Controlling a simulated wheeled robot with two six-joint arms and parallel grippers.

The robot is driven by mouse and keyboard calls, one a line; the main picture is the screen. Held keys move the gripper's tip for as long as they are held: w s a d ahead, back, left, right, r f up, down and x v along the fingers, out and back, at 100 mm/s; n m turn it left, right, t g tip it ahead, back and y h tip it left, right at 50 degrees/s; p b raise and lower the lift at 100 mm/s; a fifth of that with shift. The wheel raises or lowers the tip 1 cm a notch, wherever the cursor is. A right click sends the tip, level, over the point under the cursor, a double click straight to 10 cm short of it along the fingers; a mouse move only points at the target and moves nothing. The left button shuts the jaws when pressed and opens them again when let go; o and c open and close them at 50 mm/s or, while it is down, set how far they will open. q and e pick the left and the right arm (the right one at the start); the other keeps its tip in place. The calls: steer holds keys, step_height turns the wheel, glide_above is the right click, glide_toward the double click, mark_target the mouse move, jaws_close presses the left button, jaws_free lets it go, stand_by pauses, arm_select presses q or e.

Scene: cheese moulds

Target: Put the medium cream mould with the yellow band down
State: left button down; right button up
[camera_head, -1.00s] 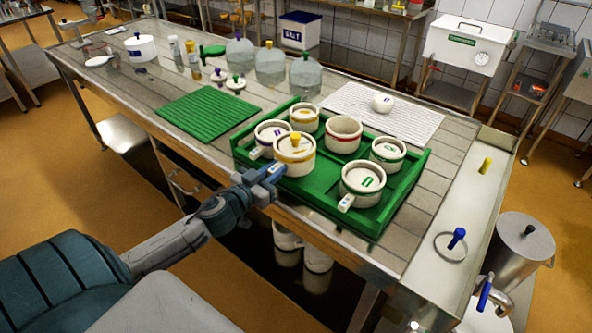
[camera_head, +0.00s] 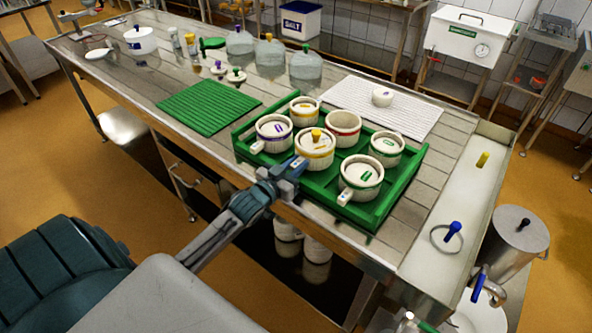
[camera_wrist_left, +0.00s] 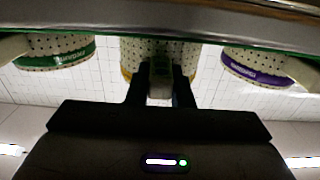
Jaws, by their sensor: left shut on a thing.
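The cream mould with the yellow band (camera_head: 316,157) has a lid with a yellow knob and is upright at the front of the green tray (camera_head: 397,205), between a purple-banded mould (camera_head: 274,135) and a green-banded mould (camera_head: 361,184). My left gripper (camera_head: 297,165) is shut on its front side. I cannot tell whether its base touches the tray floor. In the left wrist view, which looks upside down, the yellow-banded mould (camera_wrist_left: 185,55) shows behind the fingers (camera_wrist_left: 160,90), with the green-banded (camera_wrist_left: 55,52) and purple-banded (camera_wrist_left: 258,68) moulds apart on either side.
Another yellow-banded mould (camera_head: 304,110), a red-banded mould (camera_head: 343,130) and a smaller green-banded mould (camera_head: 386,149) fill the tray's back and right. A green mat (camera_head: 208,105) lies left of the tray, and a white mat (camera_head: 400,112) lies behind it.

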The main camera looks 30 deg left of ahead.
arm_select(q)
steer(key=shift+f, duration=0.9)
steer(key=c, duration=1.3)
jaws_free()
steer(key=shift+f, duration=0.1)
